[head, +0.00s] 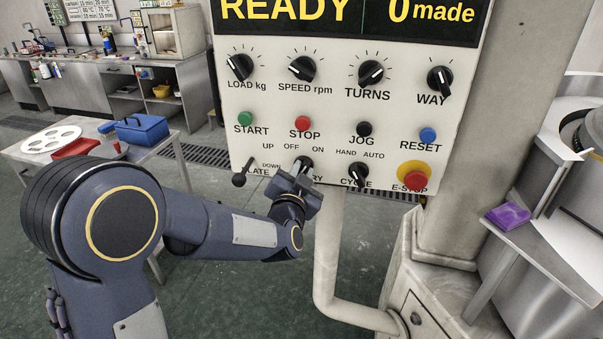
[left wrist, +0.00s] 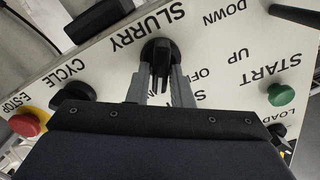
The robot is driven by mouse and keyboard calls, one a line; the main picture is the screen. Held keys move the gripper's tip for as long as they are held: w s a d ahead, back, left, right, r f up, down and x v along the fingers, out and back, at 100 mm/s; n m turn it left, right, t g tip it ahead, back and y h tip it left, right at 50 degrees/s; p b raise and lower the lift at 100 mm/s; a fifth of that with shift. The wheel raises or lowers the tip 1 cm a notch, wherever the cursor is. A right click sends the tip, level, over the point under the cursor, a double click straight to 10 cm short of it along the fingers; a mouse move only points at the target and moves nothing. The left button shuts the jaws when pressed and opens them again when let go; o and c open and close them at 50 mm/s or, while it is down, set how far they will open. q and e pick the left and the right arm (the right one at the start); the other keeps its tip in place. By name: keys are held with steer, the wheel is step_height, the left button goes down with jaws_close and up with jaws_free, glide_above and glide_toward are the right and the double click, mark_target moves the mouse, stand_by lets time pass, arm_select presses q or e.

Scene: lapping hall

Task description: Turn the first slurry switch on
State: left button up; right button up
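The slurry switch (head: 304,163) is a black knob in the bottom row of the white control panel (head: 240,100), between the plate lever and the cycle switch. Its label is partly hidden by my left gripper (head: 296,182) in the head view. In the left wrist view the switch (left wrist: 159,50) shows upside down with its SLURRY label above it. The two grey fingers of my left gripper (left wrist: 160,86) stand on either side of its black grip, with narrow gaps. Whether they touch it is unclear. Which mark the switch points at is hard to tell.
The cycle switch (head: 357,174) and red E-stop (head: 415,179) are to the right, the plate lever (head: 242,177) to the left. START (head: 245,119) and STOP (head: 302,123) buttons sit above. A pale pipe (head: 328,250) runs below the panel.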

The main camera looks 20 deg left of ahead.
arm_select(q)
steer(key=o, duration=0.3)
steer(key=shift+s, duration=0.1)
steer(key=s, duration=0.2)
steer(key=s+b, duration=0.1)
steer(key=s, duration=0.4)
steer(key=shift+s+d, duration=0.25)
steer(key=shift+s, duration=0.1)
